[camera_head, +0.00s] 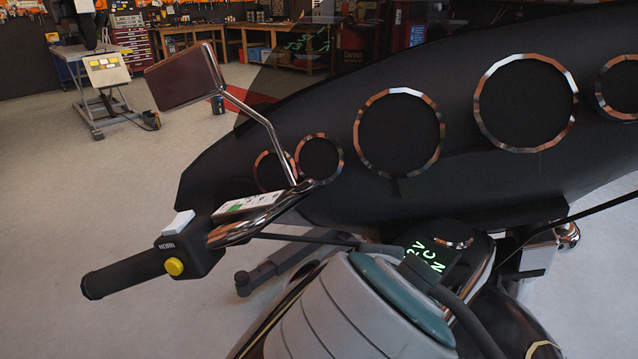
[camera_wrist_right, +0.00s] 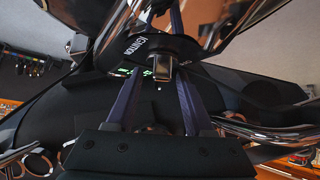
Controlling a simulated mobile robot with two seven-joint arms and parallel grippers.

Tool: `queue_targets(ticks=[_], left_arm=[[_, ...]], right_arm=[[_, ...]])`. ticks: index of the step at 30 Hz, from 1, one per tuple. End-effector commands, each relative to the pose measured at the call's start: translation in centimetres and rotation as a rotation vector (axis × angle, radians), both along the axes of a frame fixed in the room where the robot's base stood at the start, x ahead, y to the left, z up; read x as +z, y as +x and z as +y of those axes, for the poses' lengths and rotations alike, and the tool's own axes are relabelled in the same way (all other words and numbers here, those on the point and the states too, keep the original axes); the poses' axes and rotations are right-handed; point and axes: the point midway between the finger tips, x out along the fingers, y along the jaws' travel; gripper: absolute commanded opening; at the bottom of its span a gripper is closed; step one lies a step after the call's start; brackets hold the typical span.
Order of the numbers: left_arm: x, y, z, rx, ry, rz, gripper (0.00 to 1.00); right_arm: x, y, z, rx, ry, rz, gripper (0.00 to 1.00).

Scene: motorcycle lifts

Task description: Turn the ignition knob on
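The ignition console (camera_wrist_right: 165,50) is in the upper middle of the right wrist view, with a white "IGNITION" label and a smaller mark to its right. In the head view, the dash by the bars shows green lettering (camera_head: 425,257) beside a chrome-rimmed round part (camera_head: 454,242). My right gripper (camera_wrist_right: 156,82) points at this console, its two dark fingers apart with a gap between them. My left gripper is in neither view.
The left handlebar grip (camera_head: 125,275) has a yellow button (camera_head: 174,267) and a mirror (camera_head: 185,77) above. The dark fairing with round gauges (camera_head: 399,133) rises behind the console. Chrome bars lie close around my right gripper. Open floor is at the left.

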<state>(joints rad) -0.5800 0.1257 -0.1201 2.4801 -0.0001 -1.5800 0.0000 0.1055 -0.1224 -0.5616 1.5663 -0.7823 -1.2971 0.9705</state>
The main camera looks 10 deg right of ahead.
Motion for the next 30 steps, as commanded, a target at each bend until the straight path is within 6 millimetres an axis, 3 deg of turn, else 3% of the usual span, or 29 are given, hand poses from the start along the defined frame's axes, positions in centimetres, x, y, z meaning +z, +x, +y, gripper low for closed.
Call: queue_targets(ticks=[8,21,30], left_arm=[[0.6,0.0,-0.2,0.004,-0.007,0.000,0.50],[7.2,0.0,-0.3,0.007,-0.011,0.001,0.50],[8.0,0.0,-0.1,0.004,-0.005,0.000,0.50]], right_arm=[[0.5,-0.2,0.2,0.001,0.001,0.000,0.53],[5.9,-5.3,2.8,0.001,0.002,0.002,0.53],[6.7,-6.6,3.5,0.001,0.001,0.000,0.53]])
